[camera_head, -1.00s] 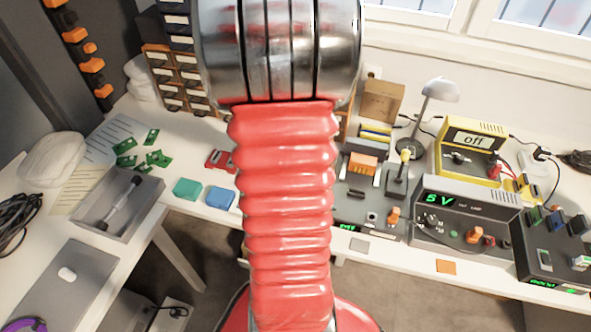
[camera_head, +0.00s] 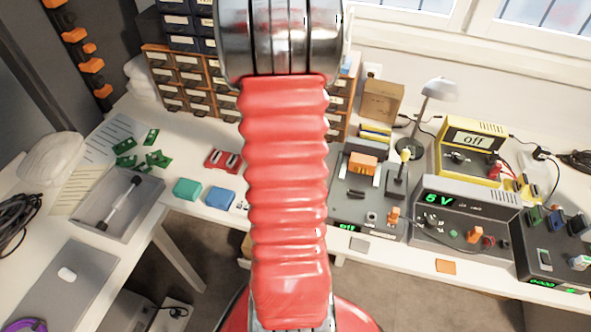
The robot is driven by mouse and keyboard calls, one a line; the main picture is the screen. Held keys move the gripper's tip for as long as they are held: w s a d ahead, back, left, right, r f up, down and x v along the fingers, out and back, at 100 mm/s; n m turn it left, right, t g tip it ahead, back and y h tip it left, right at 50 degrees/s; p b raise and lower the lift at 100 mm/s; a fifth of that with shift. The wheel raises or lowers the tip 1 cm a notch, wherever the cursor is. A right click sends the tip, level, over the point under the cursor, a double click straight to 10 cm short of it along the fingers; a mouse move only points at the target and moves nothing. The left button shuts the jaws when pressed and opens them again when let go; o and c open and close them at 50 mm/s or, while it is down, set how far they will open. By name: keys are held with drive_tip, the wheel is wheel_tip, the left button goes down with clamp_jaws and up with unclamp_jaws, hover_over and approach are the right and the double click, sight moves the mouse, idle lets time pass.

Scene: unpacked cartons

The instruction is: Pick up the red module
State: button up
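The red module (camera_head: 222,159) is a small red block with light parts on top. It lies on the white bench, just left of my arm's red bellows, and shows nearly whole. A teal block (camera_head: 187,189) and a blue block (camera_head: 220,198) sit in front of it near the bench edge. My arm rises through the middle of the view, and its metal end section runs out at the top. My gripper is not in view.
A grey tray (camera_head: 150,213) with a tool stands at the left, near green circuit boards (camera_head: 155,159). Drawer cabinets (camera_head: 185,75) stand behind. A grey station (camera_head: 362,208), a 5 V supply (camera_head: 465,212) and a lamp (camera_head: 440,90) occupy the right side.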

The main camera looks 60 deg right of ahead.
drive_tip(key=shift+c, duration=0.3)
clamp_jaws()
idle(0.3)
